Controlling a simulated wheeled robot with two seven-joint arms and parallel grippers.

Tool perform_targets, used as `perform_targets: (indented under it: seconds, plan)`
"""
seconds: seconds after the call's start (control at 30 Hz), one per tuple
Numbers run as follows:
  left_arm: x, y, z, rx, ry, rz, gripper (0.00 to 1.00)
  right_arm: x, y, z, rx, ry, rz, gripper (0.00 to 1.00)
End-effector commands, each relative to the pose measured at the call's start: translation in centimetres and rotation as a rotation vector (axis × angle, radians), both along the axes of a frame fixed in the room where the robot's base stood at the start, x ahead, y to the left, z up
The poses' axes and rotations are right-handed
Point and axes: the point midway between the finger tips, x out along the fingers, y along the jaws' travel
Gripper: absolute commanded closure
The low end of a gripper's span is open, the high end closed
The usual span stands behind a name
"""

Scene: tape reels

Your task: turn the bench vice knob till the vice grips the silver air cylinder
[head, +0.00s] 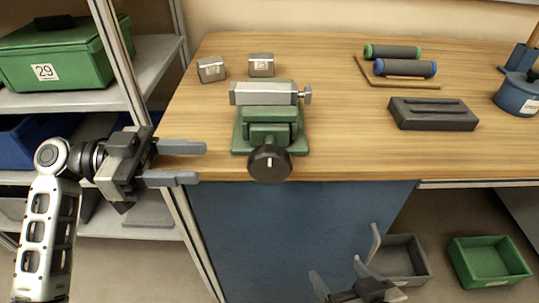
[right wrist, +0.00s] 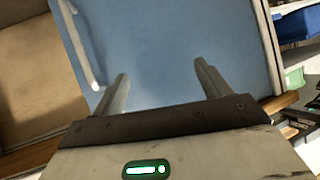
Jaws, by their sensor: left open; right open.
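The green bench vice (head: 269,130) stands at the front edge of the wooden bench. Its black knob (head: 269,163) with a white mark faces me at the front edge. The silver air cylinder (head: 265,93) lies crosswise at the vice's jaws, its rod end to the right; I cannot tell how tightly the jaws hold it. My left gripper (head: 190,163) is open and empty, left of the vice and apart from the knob. My right gripper (head: 345,262) is open and empty, low in front of the bench; its fingers also show in the right wrist view (right wrist: 163,88).
Two small grey blocks (head: 211,69) (head: 261,65) sit behind the vice. A dark grey block (head: 432,113), two rollers (head: 404,68) (head: 392,52) and a blue pot (head: 519,92) are to the right. A grey bin (head: 402,258) and a green bin (head: 490,262) stand below. A shelf with boxes is left.

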Motion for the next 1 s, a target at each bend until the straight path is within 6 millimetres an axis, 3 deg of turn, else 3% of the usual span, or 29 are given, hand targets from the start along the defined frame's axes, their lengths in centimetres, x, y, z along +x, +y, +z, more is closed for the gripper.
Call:
perform_targets:
  seconds: [0.3, 0.5, 0.7, 1.0]
  plan:
    - [-0.1, -7.2, 0.3, -0.005, 0.002, -0.001, 0.56, 0.0, -0.1, 0.7, 0.001, 0.014, -0.002, 0.24]
    - [0.0, -10.6, 0.2, -0.004, 0.004, 0.0, 0.56, -0.1, -0.1, 0.7, 0.002, 0.024, -0.005, 0.24]
    - [0.0, -12.2, 0.1, -0.001, 0.003, 0.002, 0.56, 0.1, -0.1, 0.9, 0.004, 0.022, -0.007, 0.24]
    - [0.0, -12.5, 0.0, 0.0, 0.003, 0.002, 0.56, 0.1, -0.2, 0.7, 0.002, 0.025, -0.009, 0.24]
